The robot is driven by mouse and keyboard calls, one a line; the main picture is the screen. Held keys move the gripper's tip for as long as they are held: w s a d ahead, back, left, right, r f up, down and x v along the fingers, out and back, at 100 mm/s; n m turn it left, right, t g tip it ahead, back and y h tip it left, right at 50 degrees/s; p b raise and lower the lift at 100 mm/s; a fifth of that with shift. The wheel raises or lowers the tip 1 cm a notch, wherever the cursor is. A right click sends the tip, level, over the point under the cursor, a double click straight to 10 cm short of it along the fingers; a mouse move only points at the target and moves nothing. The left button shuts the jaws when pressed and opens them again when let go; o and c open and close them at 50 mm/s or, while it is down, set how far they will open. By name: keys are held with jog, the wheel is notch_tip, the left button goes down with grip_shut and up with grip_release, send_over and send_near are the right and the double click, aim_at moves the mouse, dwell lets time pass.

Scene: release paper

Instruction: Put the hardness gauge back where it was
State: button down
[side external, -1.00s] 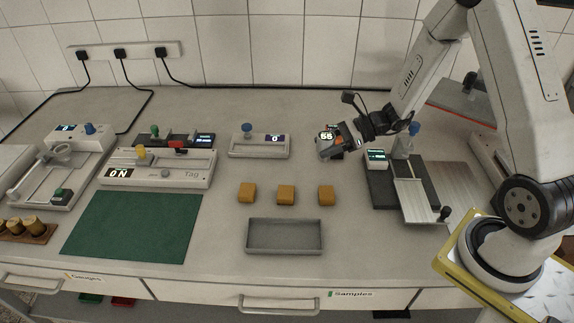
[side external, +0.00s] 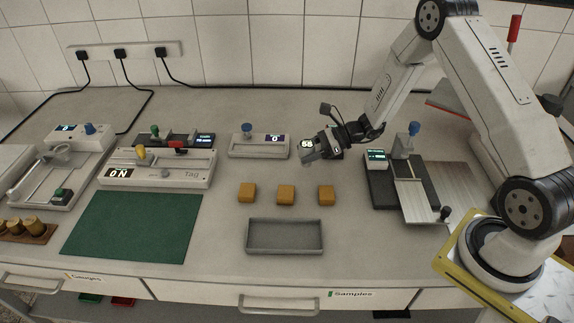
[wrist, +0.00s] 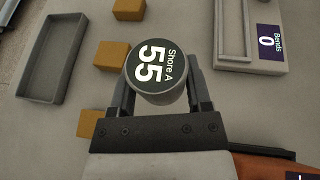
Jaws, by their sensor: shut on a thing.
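The hardness gauge (wrist: 157,68) is a round dark-faced device. Its display reads "Shore A 55" in the wrist view. My gripper (wrist: 158,92) is shut on it, with one finger on each side of its body. The gauge's underside is hidden in the wrist view.
Three orange blocks (side external: 285,195) stand in a row before an empty grey tray (side external: 284,236). A grey device (side external: 259,146) with a "0" display is behind them. A green mat (side external: 130,228) lies left. A dark-based device (side external: 397,180) stands right. Bench between blocks and mat is clear.

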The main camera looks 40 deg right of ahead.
jog(key=shift+w+f, duration=0.25)
jog(key=shift+f, duration=1.5)
jog(key=shift+f, duration=0.15)
grip_release()
